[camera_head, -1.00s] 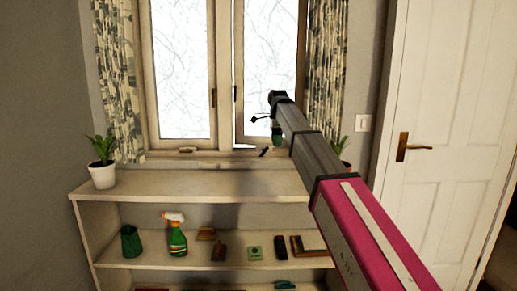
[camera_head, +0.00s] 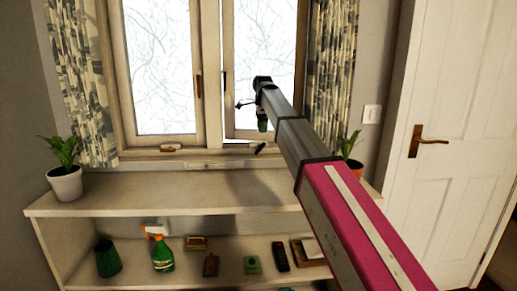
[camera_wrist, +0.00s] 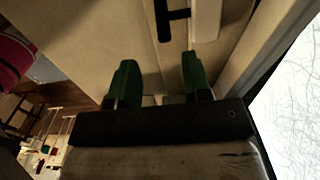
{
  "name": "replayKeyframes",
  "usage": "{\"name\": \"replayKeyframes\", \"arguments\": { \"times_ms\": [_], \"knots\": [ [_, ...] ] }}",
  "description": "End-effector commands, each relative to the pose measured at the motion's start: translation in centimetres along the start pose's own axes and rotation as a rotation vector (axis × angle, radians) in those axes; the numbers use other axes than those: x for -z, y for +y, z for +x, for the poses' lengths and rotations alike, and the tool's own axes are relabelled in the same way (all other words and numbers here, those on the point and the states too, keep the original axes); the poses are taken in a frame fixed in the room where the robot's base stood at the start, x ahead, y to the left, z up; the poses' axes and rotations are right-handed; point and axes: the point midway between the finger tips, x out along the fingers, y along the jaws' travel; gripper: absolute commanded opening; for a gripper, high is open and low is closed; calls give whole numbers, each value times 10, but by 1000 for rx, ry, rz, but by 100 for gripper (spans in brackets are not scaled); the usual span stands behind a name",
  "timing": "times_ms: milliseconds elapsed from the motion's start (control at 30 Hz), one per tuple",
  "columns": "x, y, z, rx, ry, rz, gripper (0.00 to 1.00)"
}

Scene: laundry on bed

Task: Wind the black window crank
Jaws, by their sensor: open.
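The black window crank (camera_head: 258,148) lies at the window sill, below the right window pane. In the wrist view the black crank (camera_wrist: 162,22) shows at the top, beyond the fingertips, with a short arm going right. My gripper (camera_wrist: 160,78) has two green fingers set apart, with nothing between them. In the head view my gripper (camera_head: 262,123) points down just above the crank, in front of the right window (camera_head: 265,60), and only part of its green fingers shows. The crank appears apart from the fingers. The right window seems slightly ajar at its lower edge.
A shelf (camera_head: 130,195) stands below the window. A potted plant (camera_head: 65,183) is on its left end and another plant (camera_head: 350,165) is at the right, partly behind my arm. A spray bottle (camera_head: 162,255) and small items fill the lower shelf. A white door (camera_head: 450,80) is at right.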

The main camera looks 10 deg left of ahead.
Motion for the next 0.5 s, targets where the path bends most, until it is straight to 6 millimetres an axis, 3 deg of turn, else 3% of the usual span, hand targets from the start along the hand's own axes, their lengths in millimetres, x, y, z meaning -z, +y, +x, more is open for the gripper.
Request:
{"name": "replayKeyframes", "arguments": {
  "times_ms": [500],
  "knots": [
    [0,1,83,0,0,0,45]
  ]
}}
